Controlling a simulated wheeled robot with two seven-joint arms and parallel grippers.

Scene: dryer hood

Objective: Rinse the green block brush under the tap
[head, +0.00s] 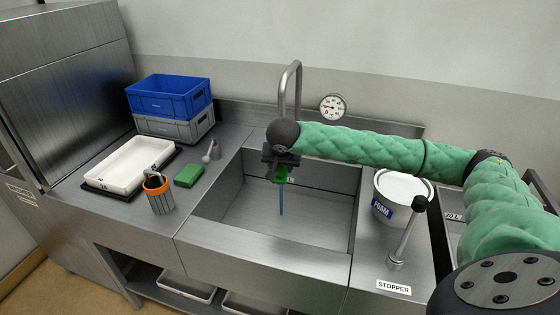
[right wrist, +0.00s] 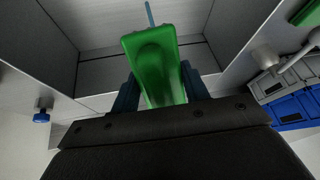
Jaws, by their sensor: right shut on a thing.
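My right gripper (head: 281,170) hangs over the sink basin (head: 240,205), below and near the tap (head: 291,88). It is shut on the green block brush (head: 282,176), which is mostly hidden by the gripper in the head view. In the right wrist view the brush (right wrist: 155,65) sits between the fingers, its hollowed green face toward the camera. A thin blue stream (head: 281,200) shows below the brush and reaches down into the basin. It also shows beyond the brush's end in the right wrist view (right wrist: 150,13). Whether it touches the brush is unclear. My left gripper is out of view.
Left of the sink are a flat green block (head: 188,174), an orange-rimmed cup (head: 158,194), a white tray (head: 130,163) and blue (head: 170,96) and grey crates (head: 180,127). Right of it are a FOAM tub (head: 400,190) and a stopper lever (head: 406,235). A gauge (head: 333,107) hangs behind.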

